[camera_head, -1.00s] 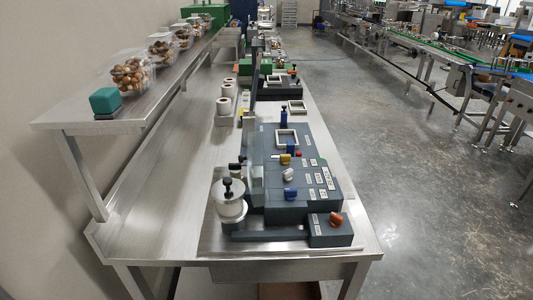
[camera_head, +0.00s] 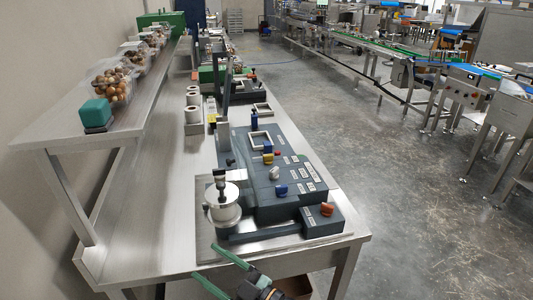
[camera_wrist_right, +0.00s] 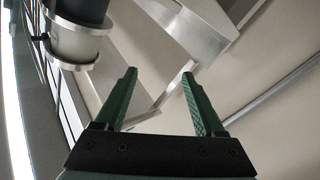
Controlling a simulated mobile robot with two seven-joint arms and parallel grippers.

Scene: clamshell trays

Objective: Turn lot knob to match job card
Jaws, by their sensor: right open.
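The dark grey machine (camera_head: 262,208) on the bench carries several knobs: yellow (camera_head: 268,158), white (camera_head: 274,173), blue (camera_head: 281,189) and orange (camera_head: 327,209). White labels lie beside the knobs, too small to read, so I cannot tell which knob is the lot knob. I cannot make out a job card. My right gripper (camera_head: 205,261), with green fingers, is open and empty at the bottom of the head view, in front of the bench's near edge and apart from the knobs. It also shows open in the right wrist view (camera_wrist_right: 158,73). My left gripper is not in view.
A raised shelf (camera_head: 60,142) along the left holds a teal block (camera_head: 96,113) and clear trays of brown items.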

